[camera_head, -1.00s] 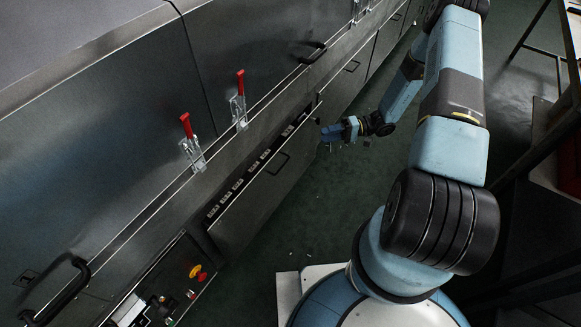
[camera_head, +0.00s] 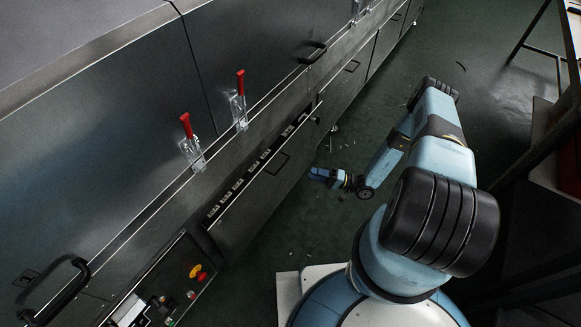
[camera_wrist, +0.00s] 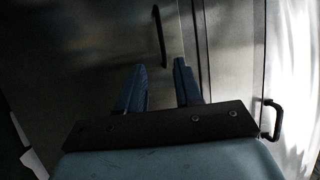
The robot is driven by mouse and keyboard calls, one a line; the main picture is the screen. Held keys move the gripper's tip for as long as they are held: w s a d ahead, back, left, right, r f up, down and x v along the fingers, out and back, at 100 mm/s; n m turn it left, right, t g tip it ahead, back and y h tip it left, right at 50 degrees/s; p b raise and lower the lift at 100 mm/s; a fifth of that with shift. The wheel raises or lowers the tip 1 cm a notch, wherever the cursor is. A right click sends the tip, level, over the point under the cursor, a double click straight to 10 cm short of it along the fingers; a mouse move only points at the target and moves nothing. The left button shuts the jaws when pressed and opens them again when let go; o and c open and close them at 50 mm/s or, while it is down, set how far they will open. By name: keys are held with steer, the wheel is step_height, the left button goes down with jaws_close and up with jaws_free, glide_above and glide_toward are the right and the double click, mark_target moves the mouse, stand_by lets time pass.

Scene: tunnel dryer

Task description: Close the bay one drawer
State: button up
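The drawer (camera_head: 240,215) is a grey metal front low on the dryer's side in the head view. It stands partly out, with a dark gap along its top edge showing a row of small parts inside. Its dark bar handle (camera_head: 278,163) is on the front. My gripper (camera_head: 316,174) is to the right of the drawer front, apart from it. In the wrist view my gripper (camera_wrist: 159,66) has its two blue fingers apart with nothing between them. A dark bar handle (camera_wrist: 159,35) on a metal panel lies beyond the fingertips; I cannot tell for sure whose it is.
Two red-handled clamps (camera_head: 190,140) stand on the ledge above the drawer. A control panel (camera_head: 165,290) with red and yellow buttons is at the lower left. A dark rack (camera_head: 545,150) stands at the right. Green floor with small debris lies open between.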

steer(key=x, duration=1.2)
steer(key=shift+a, duration=0.25)
jaws_close()
steer(key=shift+f, duration=0.1)
stand_by(0.9)
